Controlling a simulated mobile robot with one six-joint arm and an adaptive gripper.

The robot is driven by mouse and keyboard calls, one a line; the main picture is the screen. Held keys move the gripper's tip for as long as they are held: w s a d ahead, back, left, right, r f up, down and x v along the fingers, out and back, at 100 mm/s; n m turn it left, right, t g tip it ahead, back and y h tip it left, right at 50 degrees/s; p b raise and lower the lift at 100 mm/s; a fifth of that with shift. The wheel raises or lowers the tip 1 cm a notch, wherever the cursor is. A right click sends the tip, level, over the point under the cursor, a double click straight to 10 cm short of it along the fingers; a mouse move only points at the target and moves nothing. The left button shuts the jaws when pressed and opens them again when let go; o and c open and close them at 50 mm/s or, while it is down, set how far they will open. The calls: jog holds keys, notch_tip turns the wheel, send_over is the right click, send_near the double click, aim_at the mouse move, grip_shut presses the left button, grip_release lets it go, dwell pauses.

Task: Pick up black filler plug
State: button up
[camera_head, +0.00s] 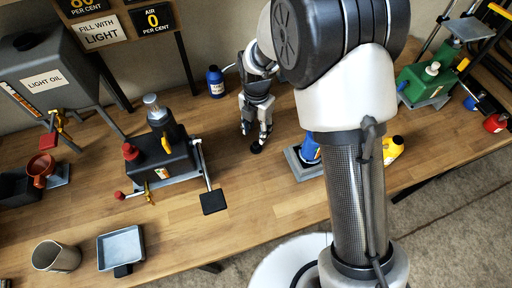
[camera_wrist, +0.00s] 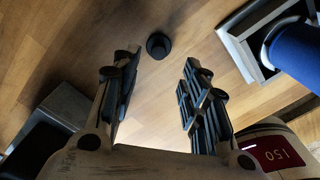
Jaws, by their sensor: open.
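The black filler plug (camera_wrist: 159,45) is a small dark round piece standing on the wooden bench, with a wider base and a raised top. In the wrist view it lies just beyond and between my fingertips. In the head view the plug (camera_head: 256,148) shows just below the fingers. My gripper (camera_wrist: 156,64) is open and empty, with its two fingers spread on either side of the line to the plug. In the head view my gripper (camera_head: 255,132) points down over the bench. No contact with the plug is visible.
A black jack unit (camera_head: 160,165) stands to the left. A dark blue bottle (camera_head: 215,82) is behind. Bare bench (camera_head: 225,155) surrounds the plug.

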aim_at(256, 144)
notch_tip(256, 144, down, 8)
jog(key=shift+a+f+b, duration=0.1)
jog(key=shift+b, duration=0.9)
jog(key=shift+c, duration=0.5)
grip_shut()
